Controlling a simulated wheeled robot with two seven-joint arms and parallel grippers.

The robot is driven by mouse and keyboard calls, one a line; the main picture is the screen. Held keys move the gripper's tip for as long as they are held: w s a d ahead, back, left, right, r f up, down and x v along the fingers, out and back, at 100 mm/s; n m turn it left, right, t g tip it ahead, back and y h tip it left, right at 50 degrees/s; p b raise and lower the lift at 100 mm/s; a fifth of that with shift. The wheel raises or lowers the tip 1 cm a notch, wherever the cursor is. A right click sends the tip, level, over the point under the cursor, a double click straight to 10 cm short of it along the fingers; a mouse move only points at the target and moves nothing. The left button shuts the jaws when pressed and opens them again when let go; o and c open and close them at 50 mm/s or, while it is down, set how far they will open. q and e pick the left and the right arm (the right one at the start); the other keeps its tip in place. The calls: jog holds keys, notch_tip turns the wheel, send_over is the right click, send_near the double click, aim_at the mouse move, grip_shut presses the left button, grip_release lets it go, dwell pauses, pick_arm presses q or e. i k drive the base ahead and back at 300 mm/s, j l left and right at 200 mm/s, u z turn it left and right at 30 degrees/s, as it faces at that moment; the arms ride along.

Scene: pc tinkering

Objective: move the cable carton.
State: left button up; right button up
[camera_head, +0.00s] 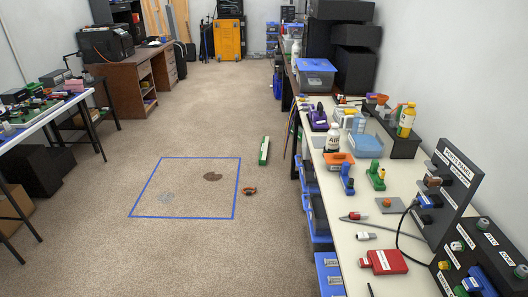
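No carton is clearly marked as the cable carton in the head view. A brown cardboard box (12,209) stands on the floor under the left table, cut off by the left picture edge; I cannot tell if it is the cable carton. Neither of my grippers is in view.
A cluttered workbench (352,262) lines the right, a table (45,117) the left, a wooden desk (120,68) the back left. The middle carpet is open.

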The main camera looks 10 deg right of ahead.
aim_at(265, 144)
jog(key=i+j, duration=0.35)
jog(key=i, duration=0.25)
jog(key=i+j+z, duration=0.1)
jog(key=i+j, duration=0.3)
jog(key=i, duration=0.2)
jog(key=i+j, duration=0.4)
jog(key=i, duration=0.2)
